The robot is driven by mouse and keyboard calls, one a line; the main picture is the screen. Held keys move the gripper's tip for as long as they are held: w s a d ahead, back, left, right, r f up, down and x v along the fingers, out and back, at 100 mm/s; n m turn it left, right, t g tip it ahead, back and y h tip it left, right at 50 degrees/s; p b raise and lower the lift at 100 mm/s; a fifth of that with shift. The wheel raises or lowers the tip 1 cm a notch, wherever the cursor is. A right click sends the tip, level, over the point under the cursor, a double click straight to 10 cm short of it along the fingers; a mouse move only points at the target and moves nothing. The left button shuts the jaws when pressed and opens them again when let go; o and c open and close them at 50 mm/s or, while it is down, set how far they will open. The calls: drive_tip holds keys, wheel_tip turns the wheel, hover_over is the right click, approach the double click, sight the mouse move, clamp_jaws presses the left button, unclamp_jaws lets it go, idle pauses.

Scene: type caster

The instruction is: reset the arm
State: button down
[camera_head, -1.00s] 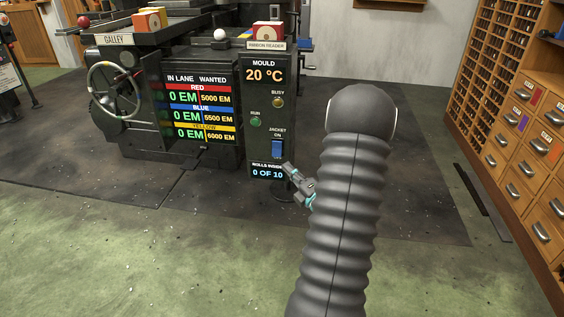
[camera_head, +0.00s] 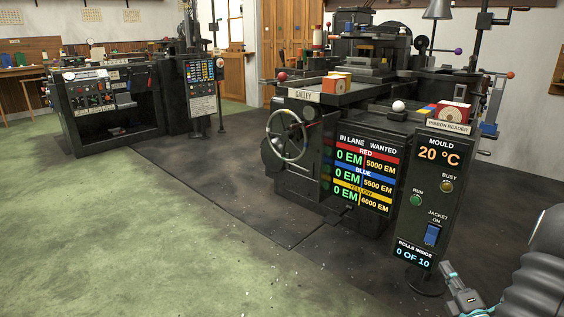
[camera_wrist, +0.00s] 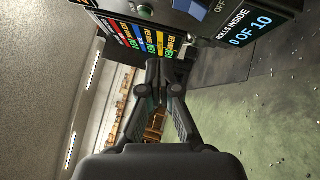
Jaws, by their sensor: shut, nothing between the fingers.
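My gripper (camera_head: 449,272) is at the lower right in the head view, just right of the foot of the dark panel marked MOULD (camera_head: 443,180). My arm enters from the right edge and is largely cut off. In the wrist view my gripper (camera_wrist: 160,68) has its two dark fingers brought together, with nothing held between them. The panel's lower face, with the blue jacket switch (camera_wrist: 192,8) and the display reading 0 OF 10 (camera_wrist: 250,31), lies above and right of the fingertips there. The gripper appears apart from the panel.
The machine's handwheel (camera_head: 287,134) and lane display (camera_head: 365,175) stand left of the panel. A control desk (camera_head: 105,110) stands at the far left. The green floor (camera_head: 150,240) in front is clear. The panel reads 20 °C, with a green RUN button (camera_head: 416,200).

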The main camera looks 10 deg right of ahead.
drive_tip(key=s+a+f+n+g+y, duration=0.1)
drive_tip(key=a+f+n+g+y, duration=0.25)
drive_tip(key=a+n, duration=0.3)
drive_tip(key=a+f+n+g+y, duration=0.2)
drive_tip(key=a+n+y, duration=0.3)
drive_tip(key=n, duration=0.2)
drive_tip(key=s+a+r+n+g+y+p, duration=0.1)
drive_tip(key=s+a+n+g, duration=0.35)
drive_tip(key=a+n, duration=0.35)
drive_tip(key=s+a+r+n+g+y, duration=0.1)
drive_tip(key=s+a+n+g, duration=0.4)
drive_tip(key=n, duration=0.5)
drive_tip(key=s+a+r+n+h+p, duration=0.1)
drive_tip(key=s+a+r+n+h, duration=0.2)
drive_tip(key=r+n, duration=0.6)
drive_tip(key=s+a+r+n+h+p, duration=0.2)
drive_tip(key=a+r+n+h, duration=0.3)
drive_tip(key=r+n, duration=0.5)
drive_tip(key=s+a+n, duration=0.1)
drive_tip(key=a, duration=0.1)
drive_tip(key=shift+a+n+h, duration=0.35)
drive_tip(key=shift+a, duration=0.05)
